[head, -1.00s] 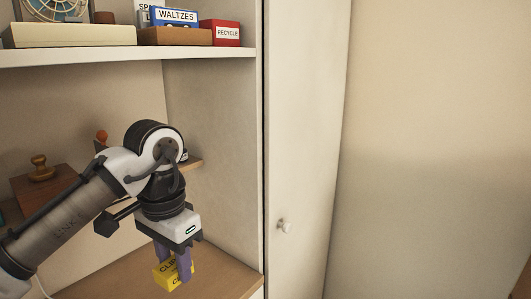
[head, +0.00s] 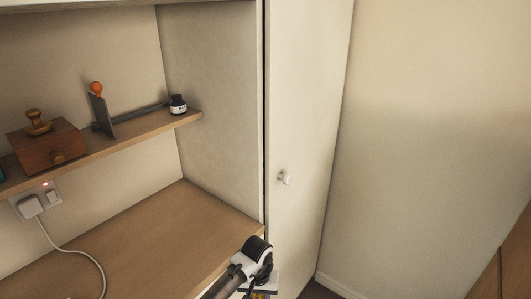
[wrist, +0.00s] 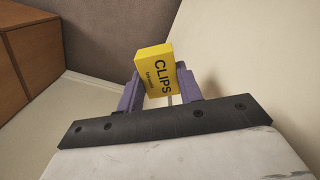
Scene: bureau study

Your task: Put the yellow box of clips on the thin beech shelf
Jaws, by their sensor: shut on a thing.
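The yellow box of clips (wrist: 155,70) is between the two purple fingers of my gripper (wrist: 160,92) in the wrist view, its "CLIPS" label showing. My gripper is shut on it. In the head view my gripper (head: 262,293) is at the bottom edge, in front of the desk's right end, and only a bit of yellow shows there. The thin beech shelf (head: 150,126) runs along the back wall above the desk, up and to the left of my gripper. It bears a wooden box with a stamp, a grey upright piece with an orange knob, and a small dark jar.
The wide beech desk top (head: 150,235) below the shelf is mostly bare, with a white cable (head: 85,255) at its left. A plug and socket (head: 35,203) are under the shelf. A cream cupboard door with a knob (head: 285,178) stands to the right.

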